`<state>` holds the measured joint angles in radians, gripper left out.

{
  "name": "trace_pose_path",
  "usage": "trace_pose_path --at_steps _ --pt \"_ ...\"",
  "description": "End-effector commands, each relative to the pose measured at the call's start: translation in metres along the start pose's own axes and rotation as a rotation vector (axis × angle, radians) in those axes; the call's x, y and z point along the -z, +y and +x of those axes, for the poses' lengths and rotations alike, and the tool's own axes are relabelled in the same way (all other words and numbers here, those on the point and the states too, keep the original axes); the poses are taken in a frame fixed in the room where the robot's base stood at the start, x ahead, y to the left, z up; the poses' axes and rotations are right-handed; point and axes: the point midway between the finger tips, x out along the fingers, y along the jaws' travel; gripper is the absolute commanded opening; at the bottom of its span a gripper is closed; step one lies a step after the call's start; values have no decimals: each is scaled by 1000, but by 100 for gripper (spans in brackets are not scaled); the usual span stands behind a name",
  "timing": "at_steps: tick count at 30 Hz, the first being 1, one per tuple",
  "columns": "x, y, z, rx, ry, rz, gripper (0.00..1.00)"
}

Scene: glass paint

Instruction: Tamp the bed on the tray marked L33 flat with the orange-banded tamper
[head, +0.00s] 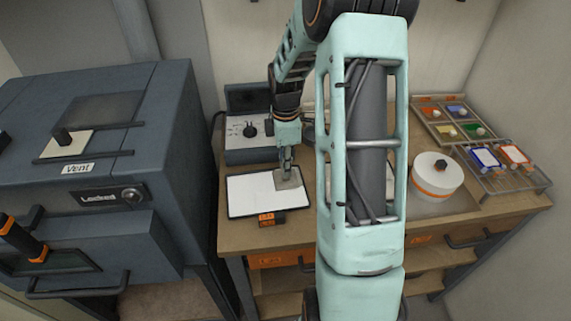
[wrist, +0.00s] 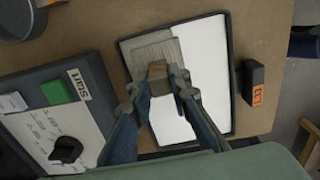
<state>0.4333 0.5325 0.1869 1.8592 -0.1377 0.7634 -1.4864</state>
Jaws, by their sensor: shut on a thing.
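A dark-rimmed tray with a white bed (head: 255,197) lies on the wooden bench; it also shows in the wrist view (wrist: 205,75). My gripper (head: 287,168) is over the tray's right part in the head view. In the wrist view my gripper (wrist: 156,82) is shut on the handle of a tamper with a square grey plate (wrist: 150,50). The plate is over one end of the bed; whether it touches is unclear.
A control box (head: 247,140) with a knob stands behind the tray. A dark oven-like cabinet (head: 110,170) stands to the left. A round white pot with an orange band (head: 437,180), a rack (head: 500,180) and a colour tray (head: 453,120) are on the right. My arm hides the bench's middle.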

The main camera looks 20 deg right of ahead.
Motion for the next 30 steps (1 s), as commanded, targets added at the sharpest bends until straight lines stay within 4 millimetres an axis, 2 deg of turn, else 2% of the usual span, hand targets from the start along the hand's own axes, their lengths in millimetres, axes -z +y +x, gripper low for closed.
trace_pose_path --at_steps 23,30 --pt "0 0 3 0 0 0 0" --pt "0 0 -8 0 0 0 0"
